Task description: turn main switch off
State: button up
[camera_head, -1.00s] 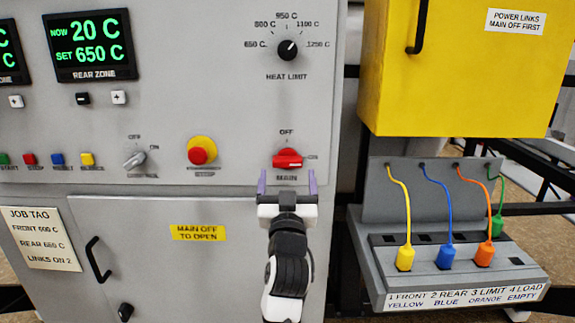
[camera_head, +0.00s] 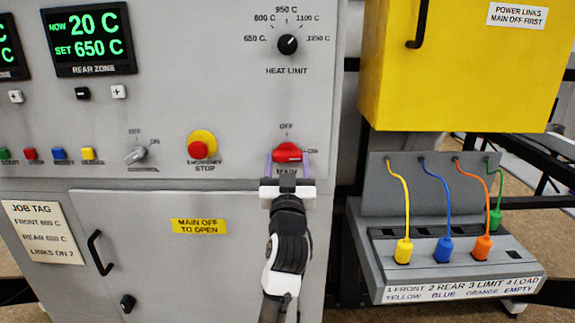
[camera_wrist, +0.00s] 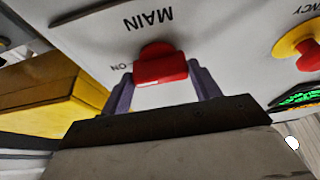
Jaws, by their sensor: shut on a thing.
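The main switch (camera_head: 287,152) is a red rotary handle on the grey panel, between an OFF mark above it and an ON mark to its right. Its handle lies roughly level, toward the ON mark. My gripper (camera_head: 288,163) is at the switch from below, its two purple fingers on either side of the handle. In the wrist view the fingers of my gripper (camera_wrist: 162,88) are shut on the red handle (camera_wrist: 160,69), one at each end side. The MAIN label below the switch is partly hidden by my gripper in the head view.
A red emergency stop button (camera_head: 199,147) on a yellow ring and a grey control knob (camera_head: 136,154) sit left of the switch. The heat limit dial (camera_head: 287,44) is above. A yellow cabinet (camera_head: 455,80) and a link panel (camera_head: 440,262) with coloured plugs stand to the right.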

jog(key=shift+d+n, duration=0.1)
jog(key=shift+n, duration=0.3)
jog(key=n+y, duration=0.1)
jog(key=n, duration=0.1)
jog(key=n+y+b, duration=0.1)
jog(key=n+y, duration=0.1)
jog(key=n, duration=0.1)
jog(key=shift+d, duration=0.2)
jog(key=n+g+y+b, duration=0.1)
jog(key=n, duration=0.2)
jog(key=n+g+y+b, duration=0.1)
jog(key=n, duration=0.2)
jog(key=shift+d+n+y+b, duration=0.15)
jog(key=shift+n+y+b, duration=0.15)
jog(key=shift+y+b, duration=0.1)
jog(key=n, duration=0.2)
jog(key=n+g+b, duration=0.1)
jog(key=n, duration=0.1)
jog(key=n+g+y+b, duration=0.1)
jog(key=n, duration=0.1)
jog(key=shift+r, duration=0.3)
jog(key=shift+r+n+g+b, duration=0.2)
jog(key=shift+n+g+b, duration=0.55)
jog(key=shift+n, duration=1.25)
jog(key=shift+g, duration=0.25)
jog(key=o, duration=1)
jog(key=shift+c, duration=0.2)
